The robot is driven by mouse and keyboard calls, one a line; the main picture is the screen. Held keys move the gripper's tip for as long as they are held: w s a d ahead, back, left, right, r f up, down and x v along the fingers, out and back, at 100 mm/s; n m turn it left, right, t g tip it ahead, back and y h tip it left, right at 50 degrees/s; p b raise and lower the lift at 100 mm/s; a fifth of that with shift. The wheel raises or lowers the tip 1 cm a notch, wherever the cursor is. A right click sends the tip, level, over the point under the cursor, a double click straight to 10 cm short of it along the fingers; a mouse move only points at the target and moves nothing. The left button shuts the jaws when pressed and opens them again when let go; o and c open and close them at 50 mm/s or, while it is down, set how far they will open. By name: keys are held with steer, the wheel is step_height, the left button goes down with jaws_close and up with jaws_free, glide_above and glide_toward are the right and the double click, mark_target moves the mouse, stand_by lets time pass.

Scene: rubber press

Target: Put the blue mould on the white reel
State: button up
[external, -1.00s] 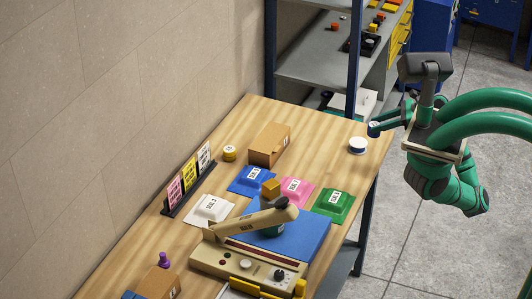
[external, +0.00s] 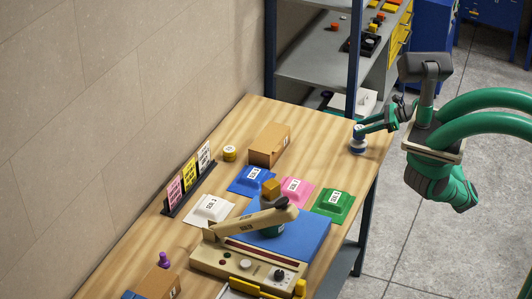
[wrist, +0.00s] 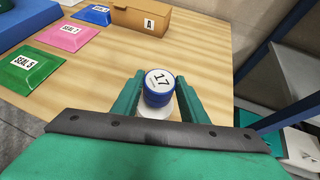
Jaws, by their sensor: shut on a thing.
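The blue mould is a short round piece with a white top marked 17 (wrist: 160,80). My gripper (wrist: 159,86) is shut on it, with one green finger on each side. In the external view my gripper (external: 366,129) reaches in from the right and holds the mould (external: 358,131) upright over the white reel. The white reel (external: 358,148) stands near the table's right edge. In the wrist view only part of the reel (wrist: 155,113) shows below the mould. Whether the mould touches the reel or hangs just above it, I cannot tell.
A cardboard box (external: 269,145) and a yellow round piece (external: 229,153) stand to the left. Blue, pink, green (external: 333,203) and white seal pads lie nearer the press (external: 250,262). A shelf (external: 322,68) stands behind the table. The wood around the reel is clear.

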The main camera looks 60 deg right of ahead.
steer(key=shift+f, duration=1.1)
steer(key=shift+f, duration=0.1)
steer(key=o, duration=1.2)
steer(key=v, duration=1.2)
steer(key=shift+a, duration=0.1)
